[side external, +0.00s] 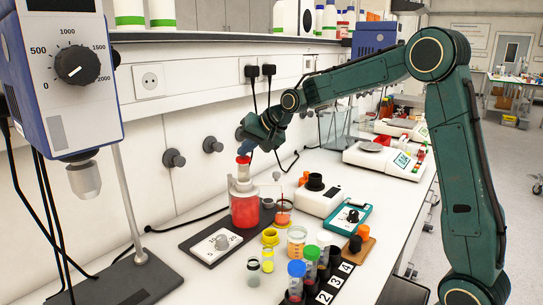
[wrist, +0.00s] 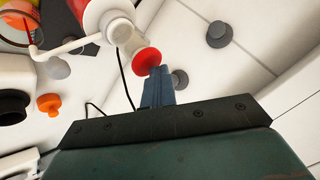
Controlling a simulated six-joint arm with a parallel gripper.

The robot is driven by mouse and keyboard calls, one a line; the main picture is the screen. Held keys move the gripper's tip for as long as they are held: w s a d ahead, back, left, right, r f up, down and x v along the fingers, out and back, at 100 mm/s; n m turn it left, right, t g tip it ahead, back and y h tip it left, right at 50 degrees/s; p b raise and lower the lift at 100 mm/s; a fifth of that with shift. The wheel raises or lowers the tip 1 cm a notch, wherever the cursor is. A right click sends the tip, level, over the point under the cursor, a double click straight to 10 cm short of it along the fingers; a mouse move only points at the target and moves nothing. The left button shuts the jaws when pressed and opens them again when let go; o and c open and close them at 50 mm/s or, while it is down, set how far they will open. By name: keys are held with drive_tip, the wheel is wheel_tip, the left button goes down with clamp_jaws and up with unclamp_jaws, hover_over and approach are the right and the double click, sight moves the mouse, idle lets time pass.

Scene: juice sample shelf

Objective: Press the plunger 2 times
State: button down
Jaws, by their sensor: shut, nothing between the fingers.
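The plunger is a round red knob (side external: 243,159) on top of a white dispenser head, above a jar of red juice (side external: 244,208). The jar stands upright on a dark base plate. My gripper (side external: 243,150) is shut and empty, its blue-grey fingers pointing down right above the knob. In the wrist view the red knob (wrist: 146,61) shows just beyond the tips of my closed fingers (wrist: 157,72), which overlap its near edge. I cannot tell whether the tips touch it. The white spout arm (wrist: 62,48) reaches out left there.
A control box with a grey dial (side external: 220,242) sits on the front of the base plate. Several vials and small cups, a numbered strip (side external: 333,283) and a teal scale (side external: 349,217) stand to the right. A stirrer stand (side external: 140,255) is at left; wall knobs (side external: 174,158) are behind.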

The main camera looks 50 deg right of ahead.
sight(248, 160)
drive_tip(key=shift+r, duration=1.05)
drive_tip(key=shift+r, duration=2.5)
drive_tip(key=s+a+n+g, duration=0.15)
drive_tip(key=s+a, duration=0.25)
drive_tip(key=s, duration=0.6)
drive_tip(key=s+a+n, duration=0.3)
drive_tip(key=s, duration=0.7)
drive_tip(key=s+f+n, duration=0.1)
drive_tip(key=s+f, duration=0.1)
drive_tip(key=s, duration=0.4)
drive_tip(key=s+a+f+n+g, duration=0.1)
drive_tip(key=s+f, duration=0.2)
drive_tip(key=s, duration=0.3)
drive_tip(key=s+a+f+n+g+h, duration=0.1)
drive_tip(key=s+f, duration=0.1)
drive_tip(key=s, duration=0.4)
drive_tip(key=shift+f, duration=0.3)
